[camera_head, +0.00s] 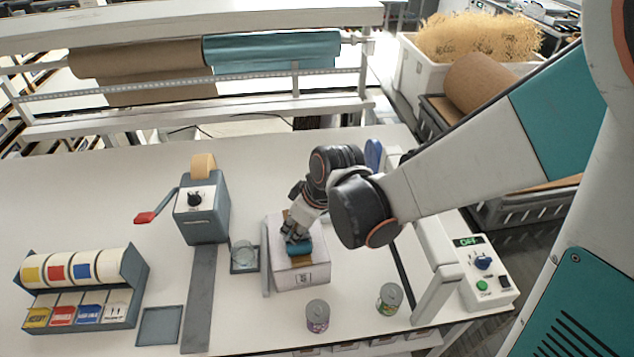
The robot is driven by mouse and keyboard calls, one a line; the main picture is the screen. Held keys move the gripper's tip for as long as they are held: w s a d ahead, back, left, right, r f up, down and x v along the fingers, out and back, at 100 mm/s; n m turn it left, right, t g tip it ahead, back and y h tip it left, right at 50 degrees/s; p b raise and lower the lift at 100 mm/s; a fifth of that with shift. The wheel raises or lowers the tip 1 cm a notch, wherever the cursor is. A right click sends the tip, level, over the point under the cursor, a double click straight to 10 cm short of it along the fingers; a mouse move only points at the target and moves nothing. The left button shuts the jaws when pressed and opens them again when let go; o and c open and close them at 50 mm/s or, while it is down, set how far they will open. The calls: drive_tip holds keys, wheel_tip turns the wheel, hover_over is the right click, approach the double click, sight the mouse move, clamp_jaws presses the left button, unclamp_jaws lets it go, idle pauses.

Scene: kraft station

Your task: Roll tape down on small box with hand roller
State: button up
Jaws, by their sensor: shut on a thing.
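The small white box (300,278) stands on the white table near the middle of the view, with a printed mark on its front. A strip of brown tape (285,215) shows at the far edge of its top. My gripper (296,232) is over the top of the box, pointing down, and is shut on the hand roller. The roller's blue cylinder (299,248) appears to lie against the box top, though exact contact is hard to tell. My gripper and the roller hide most of the tape and the roller's handle.
A grey tape dispenser (203,215) with a red-tipped lever stands at left. A label dispenser (75,290) is farther left. Two cans, one (317,316) and another (389,298), stand in front. A sealer with a control panel (478,272) is at right. A small glass dish (243,256) is beside the box.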

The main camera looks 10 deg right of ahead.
drive_tip(key=shift+s, duration=2.1)
wheel_tip(320, 180, up, 6)
drive_tip(key=p, duration=0.4)
drive_tip(key=shift+p, duration=0.3)
drive_tip(key=shift+d, duration=0.1)
